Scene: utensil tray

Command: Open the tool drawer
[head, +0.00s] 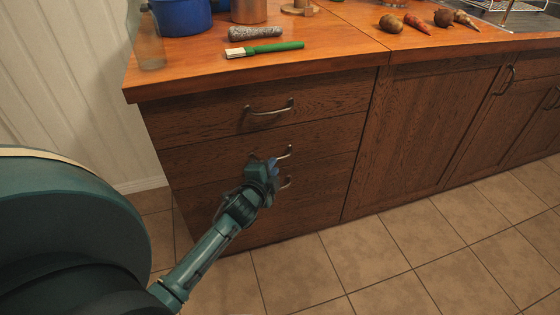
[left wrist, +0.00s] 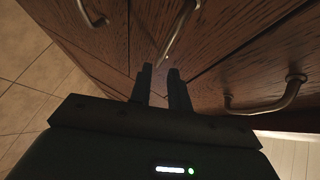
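A dark wooden cabinet has three stacked drawers, and all their fronts look flush. The top drawer's metal handle (head: 270,108) is clear of my arm. My left gripper (head: 270,166) is at the middle drawer's handle (head: 286,152), partly covering it. The bottom drawer's handle (head: 286,183) shows just beyond the gripper. In the left wrist view the two fingers (left wrist: 161,78) are apart, with one handle (left wrist: 180,30) just ahead of their tips. No grip on it is visible. The frames do not label which drawer is the tool drawer. My right gripper is not seen.
The wooden countertop (head: 345,45) holds a green-handled brush (head: 265,48), a grey cylinder (head: 255,33), a blue pot (head: 182,15), a glass bottle (head: 149,45) and several vegetables. Closed cabinet doors (head: 425,125) continue right. The tiled floor (head: 400,245) in front is clear.

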